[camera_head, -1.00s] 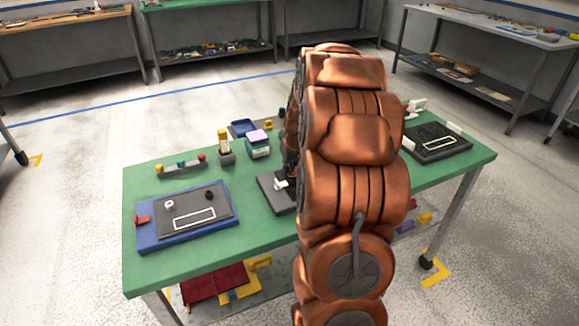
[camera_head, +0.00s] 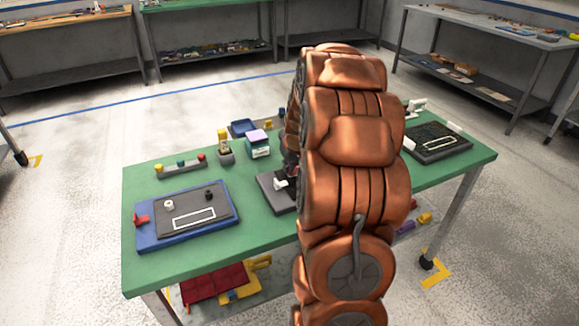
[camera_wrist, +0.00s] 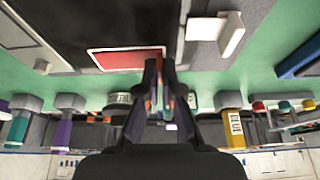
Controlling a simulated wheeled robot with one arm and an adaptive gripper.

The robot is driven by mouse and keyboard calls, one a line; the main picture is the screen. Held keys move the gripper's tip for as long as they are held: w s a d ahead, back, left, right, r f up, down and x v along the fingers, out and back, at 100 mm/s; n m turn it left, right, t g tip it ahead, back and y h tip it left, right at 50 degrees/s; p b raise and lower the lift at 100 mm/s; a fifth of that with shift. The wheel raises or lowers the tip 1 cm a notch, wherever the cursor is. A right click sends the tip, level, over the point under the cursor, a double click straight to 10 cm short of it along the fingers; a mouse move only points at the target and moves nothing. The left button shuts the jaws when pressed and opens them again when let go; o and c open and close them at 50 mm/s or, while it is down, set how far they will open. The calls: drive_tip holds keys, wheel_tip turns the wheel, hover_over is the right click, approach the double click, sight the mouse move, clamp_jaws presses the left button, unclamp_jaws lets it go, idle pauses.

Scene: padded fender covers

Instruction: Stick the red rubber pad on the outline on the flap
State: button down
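A red rectangular pad (camera_wrist: 132,59) shows in the wrist view, lying flat on a dark grey surface (camera_wrist: 60,22), with a thin white border along its visible edges. My gripper (camera_wrist: 160,66) points at its right end, with fingertips close together and overlapping the pad's edge in the picture. Whether they touch or hold it, I cannot tell. In the head view, my arm hides the gripper and this pad. A dark board with a white clip (camera_head: 280,184) shows just left of my arm. A grey flap-like board (camera_head: 168,226) on a blue base bears an empty white outline (camera_head: 194,218).
The green table (camera_head: 250,226) is clear around the left board. Small coloured blocks (camera_head: 181,164) and boxes (camera_head: 258,145) stand at the back. Another dark board (camera_head: 438,145) with white clips lies right of my arm.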

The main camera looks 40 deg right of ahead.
drive_tip(key=shift+f, duration=0.15)
drive_tip(key=c, duration=0.8)
unclamp_jaws()
drive_tip(key=shift+c, duration=0.2)
drive_tip(key=shift+r, duration=0.25)
drive_tip(key=shift+r+p, duration=0.45)
drive_tip(key=shift+r, duration=2.95)
